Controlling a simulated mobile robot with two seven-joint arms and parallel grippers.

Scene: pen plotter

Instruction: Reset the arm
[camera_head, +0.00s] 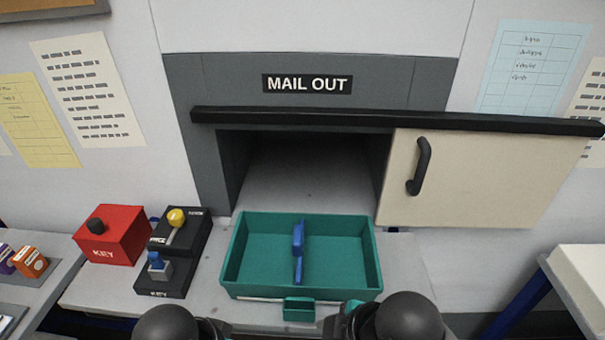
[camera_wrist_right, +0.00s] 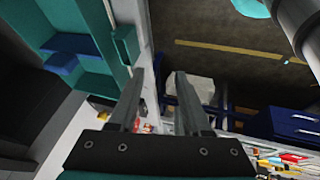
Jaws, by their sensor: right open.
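My right gripper (camera_wrist_right: 172,80) shows in the right wrist view with its two dark fingers apart and nothing between them. It points past the outer side of the teal tray (camera_wrist_right: 98,12), near the tray's small front handle (camera_wrist_right: 124,45). In the head view the teal tray (camera_head: 240,262) sits on the grey ledge in front of the mail slot, with a blue item (camera_head: 298,250) inside. Two dark rounded parts of my arms show at the bottom edge of the head view. Neither gripper's fingers can be made out there, and my left gripper is not in view.
The sliding door (camera_head: 470,180) stands to the right of the MAIL OUT opening (camera_head: 310,165), which is open. A red key box (camera_head: 112,245) and two black switch boxes (camera_head: 185,237) stand left of the tray. A white surface (camera_head: 585,275) is at right.

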